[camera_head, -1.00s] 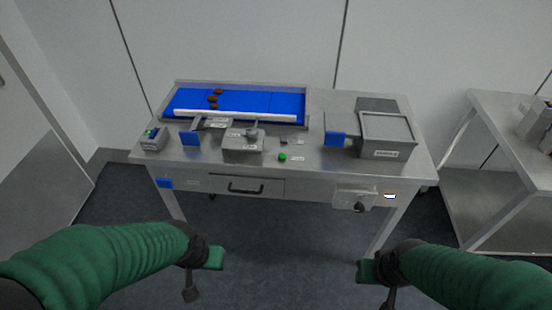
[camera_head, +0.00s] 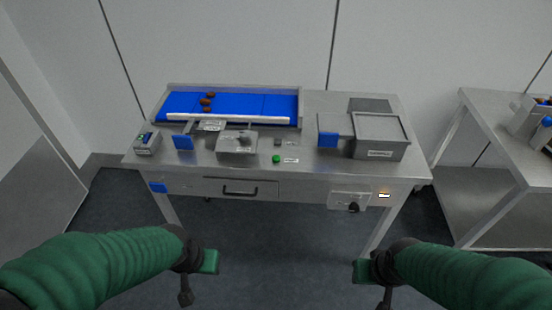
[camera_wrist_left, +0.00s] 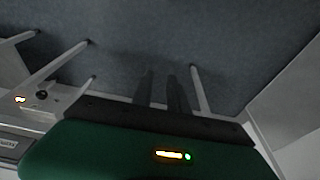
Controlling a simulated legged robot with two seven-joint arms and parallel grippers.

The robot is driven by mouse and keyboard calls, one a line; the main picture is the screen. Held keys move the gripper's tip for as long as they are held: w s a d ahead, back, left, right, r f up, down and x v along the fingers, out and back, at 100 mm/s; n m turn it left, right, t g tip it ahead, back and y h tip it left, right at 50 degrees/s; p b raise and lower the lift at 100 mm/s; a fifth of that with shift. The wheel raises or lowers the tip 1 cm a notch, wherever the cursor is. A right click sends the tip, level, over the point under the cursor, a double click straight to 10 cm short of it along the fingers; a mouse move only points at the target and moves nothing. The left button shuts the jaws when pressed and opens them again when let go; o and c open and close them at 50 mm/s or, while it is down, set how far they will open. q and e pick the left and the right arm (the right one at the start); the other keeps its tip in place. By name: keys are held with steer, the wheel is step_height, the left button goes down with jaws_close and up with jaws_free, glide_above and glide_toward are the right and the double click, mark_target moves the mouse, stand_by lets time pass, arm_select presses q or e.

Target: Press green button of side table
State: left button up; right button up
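The side table (camera_head: 478,150) stands at the right edge of the head view, partly cut off. A grey device (camera_head: 528,121) sits on it; no green button on it can be made out. A small round green button (camera_head: 276,159) shows on the front of the main steel table (camera_head: 310,170), beside a white label. My left gripper (camera_head: 186,298) hangs low in front of the main table, away from both tables. Two dark fingers, apart and empty, show in the left wrist view (camera_wrist_left: 162,92). My right gripper (camera_head: 385,300) hangs low right of centre, its fingers unclear.
The main table carries a blue belt (camera_head: 250,104) with several brown dates (camera_head: 206,101), a grey box (camera_head: 380,137), a control box (camera_head: 147,142) and a drawer with a black handle (camera_head: 241,191). Open floor (camera_head: 285,260) lies before it. A gap separates the two tables.

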arm_select(q)
jaws_close()
stand_by(1.4)
